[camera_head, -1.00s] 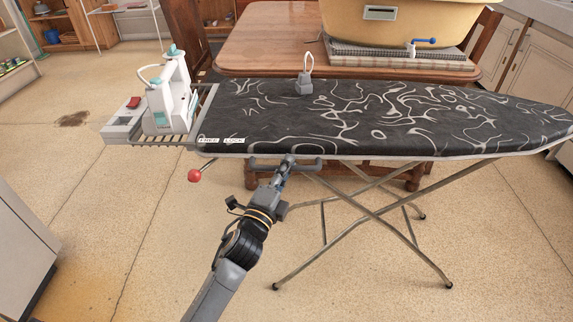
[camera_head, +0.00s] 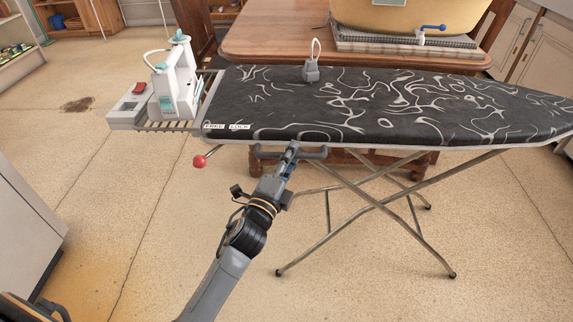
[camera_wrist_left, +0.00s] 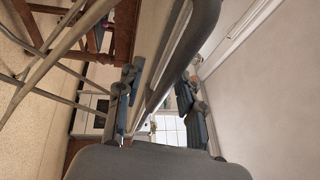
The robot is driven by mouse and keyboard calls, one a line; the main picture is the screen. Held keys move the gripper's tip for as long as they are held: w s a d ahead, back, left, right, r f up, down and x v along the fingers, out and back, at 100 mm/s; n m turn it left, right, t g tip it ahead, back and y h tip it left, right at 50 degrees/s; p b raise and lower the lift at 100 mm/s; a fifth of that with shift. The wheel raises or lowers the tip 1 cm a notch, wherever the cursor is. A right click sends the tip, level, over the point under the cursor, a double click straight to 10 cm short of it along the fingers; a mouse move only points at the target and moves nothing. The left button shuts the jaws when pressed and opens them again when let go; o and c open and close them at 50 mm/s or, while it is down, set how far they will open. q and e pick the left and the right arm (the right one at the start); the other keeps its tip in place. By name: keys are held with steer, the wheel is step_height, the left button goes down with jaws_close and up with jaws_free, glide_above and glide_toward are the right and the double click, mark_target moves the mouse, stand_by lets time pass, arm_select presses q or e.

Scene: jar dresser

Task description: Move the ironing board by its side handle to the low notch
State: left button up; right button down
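The ironing board (camera_head: 400,110) has a black cover with pale swirls and stands on crossed metal legs. Its dark grey side handle (camera_head: 316,153) sticks out below the near edge, left of the middle. My left gripper (camera_head: 291,150) is at this handle. In the left wrist view, the handle bar (camera_wrist_left: 185,50) runs between the two fingers of my left gripper (camera_wrist_left: 160,105). The fingers stand apart, with a gap beside the bar, so the gripper looks open around it. A red lever knob (camera_head: 200,161) hangs below "FREE" and "LOCK" labels (camera_head: 228,126). The notch is not visible. My right gripper is out of view.
A white and teal iron (camera_head: 175,85) stands on the rack at the board's left end. A grey plug-like piece (camera_head: 311,70) sits on the board. Behind is a wooden table (camera_head: 270,40) with a yellow tub (camera_head: 400,15). Floor in front is clear.

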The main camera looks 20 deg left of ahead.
arm_select(q)
steer(key=v, duration=1.2)
steer(key=shift+f, duration=0.1)
